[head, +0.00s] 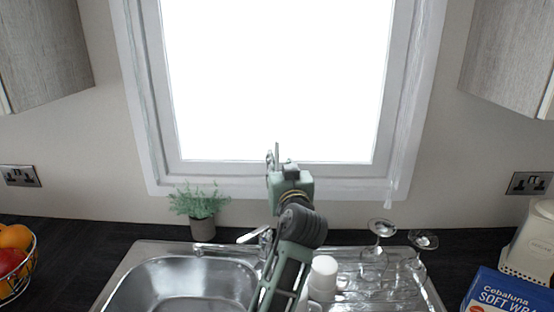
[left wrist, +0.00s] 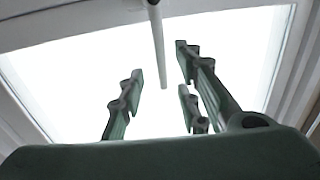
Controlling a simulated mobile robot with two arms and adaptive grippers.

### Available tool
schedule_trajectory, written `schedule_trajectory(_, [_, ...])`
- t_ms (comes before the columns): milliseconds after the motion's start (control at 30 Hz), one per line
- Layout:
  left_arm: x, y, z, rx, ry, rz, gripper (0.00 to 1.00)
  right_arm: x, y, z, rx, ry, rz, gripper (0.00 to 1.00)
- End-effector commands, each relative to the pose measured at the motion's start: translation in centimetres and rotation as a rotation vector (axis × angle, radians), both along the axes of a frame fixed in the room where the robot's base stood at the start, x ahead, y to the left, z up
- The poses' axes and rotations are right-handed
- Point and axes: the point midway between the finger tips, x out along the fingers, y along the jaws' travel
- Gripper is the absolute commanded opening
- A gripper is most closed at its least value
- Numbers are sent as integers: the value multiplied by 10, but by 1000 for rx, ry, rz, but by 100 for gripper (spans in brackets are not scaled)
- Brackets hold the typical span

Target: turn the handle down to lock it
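The window handle (head: 277,149) is a thin bar standing upright against the bright pane, just above the bottom window frame. In the left wrist view the handle (left wrist: 157,42) is a pale bar reaching from the frame at the picture's top into the pane. My left gripper (head: 272,160) is at the bottom middle of the window, in front of the handle's base. Its fingers (left wrist: 160,80) are spread apart, and the handle's free end shows between them. I see no contact; depth is hard to judge. The handle's base is hidden in the head view. My right gripper is out of view.
The window frame (head: 380,178) surrounds the pane. Below are a steel sink (head: 185,285), a tap (head: 255,235), a potted plant (head: 202,226), glasses (head: 381,229) and a white cup (head: 323,272). A fruit basket (head: 18,275) and a blue box (head: 505,293) stand at the sides.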

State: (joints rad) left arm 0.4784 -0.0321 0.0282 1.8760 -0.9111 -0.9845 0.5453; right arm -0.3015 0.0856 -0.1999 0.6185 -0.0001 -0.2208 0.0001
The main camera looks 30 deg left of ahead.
Motion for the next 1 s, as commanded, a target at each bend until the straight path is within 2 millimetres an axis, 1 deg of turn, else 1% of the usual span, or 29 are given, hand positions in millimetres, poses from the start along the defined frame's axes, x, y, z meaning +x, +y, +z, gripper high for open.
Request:
schedule_trajectory(33, [6,7,4,3,3,3,31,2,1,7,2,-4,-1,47])
schedule_trajectory(100, [15,14,4,3,3,2,31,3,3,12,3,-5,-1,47])
schedule_trajectory(233, [30,29,4,2,3,2,31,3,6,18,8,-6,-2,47])
schedule_trajectory(400, [43,40,2,1,2,2,31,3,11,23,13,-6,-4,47])
schedule_trajectory(533, [48,44,1,-1,2,2,31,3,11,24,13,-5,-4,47])
schedule_trajectory(767, [48,44,0,-1,2,1,31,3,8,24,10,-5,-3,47])
schedule_trajectory(833, [48,44,0,-1,2,1,27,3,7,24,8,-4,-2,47])
schedule_trajectory(1000, [48,44,0,-1,2,1,13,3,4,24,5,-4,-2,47])
